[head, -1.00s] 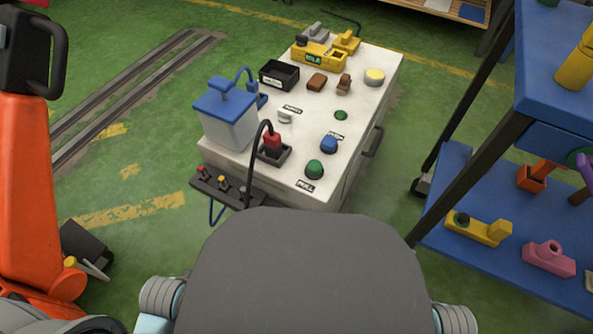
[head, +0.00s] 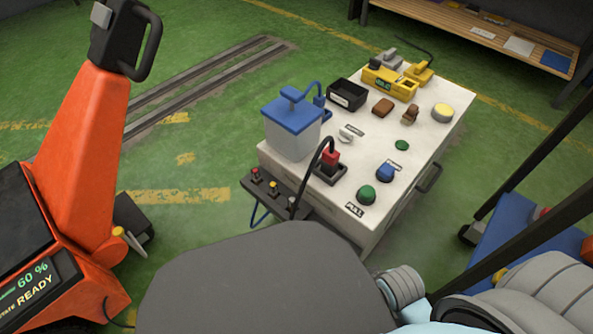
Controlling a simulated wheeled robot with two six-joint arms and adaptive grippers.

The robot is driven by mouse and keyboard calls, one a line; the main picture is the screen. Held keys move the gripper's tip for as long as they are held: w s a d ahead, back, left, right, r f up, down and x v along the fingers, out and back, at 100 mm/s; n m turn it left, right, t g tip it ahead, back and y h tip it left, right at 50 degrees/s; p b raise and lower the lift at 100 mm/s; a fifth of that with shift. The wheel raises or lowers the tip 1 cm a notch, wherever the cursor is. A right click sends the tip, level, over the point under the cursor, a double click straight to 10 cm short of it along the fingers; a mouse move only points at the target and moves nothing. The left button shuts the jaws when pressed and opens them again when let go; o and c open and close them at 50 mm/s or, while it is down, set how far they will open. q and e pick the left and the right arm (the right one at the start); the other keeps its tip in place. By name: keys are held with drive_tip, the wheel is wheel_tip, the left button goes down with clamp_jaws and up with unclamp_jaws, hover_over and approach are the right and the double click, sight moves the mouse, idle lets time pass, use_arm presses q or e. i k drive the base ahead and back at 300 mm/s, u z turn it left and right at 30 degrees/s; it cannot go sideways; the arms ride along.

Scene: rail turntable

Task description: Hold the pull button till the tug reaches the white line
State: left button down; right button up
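A green domed button (head: 366,195) stands on the near right corner of the white-topped console (head: 290,168), beside a label (head: 354,210) that seems to read PULL. An orange machine (head: 88,135) with a black handle is at the left, partly cut off; its screen (head: 30,290) reads 60 % and READY. I cannot tell whether it is the tug. No white line is recognizable. Links of my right arm show at the lower right, but neither gripper is in view.
A blue button (head: 386,172) and a red plug-like part (head: 331,158) with a black cable sit near the green one. A blue-lidded box (head: 291,130) stands at the console's left. Rails (head: 200,85) run across the green floor. A blue shelf (head: 510,225) is at the right.

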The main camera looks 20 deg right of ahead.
sight(367, 193)
drive_tip(key=u, duration=1.25)
drive_tip(key=k, duration=1.1)
drive_tip(key=z, duration=2)
drive_tip(key=i, duration=0.5)
drive_tip(key=u, duration=0.05)
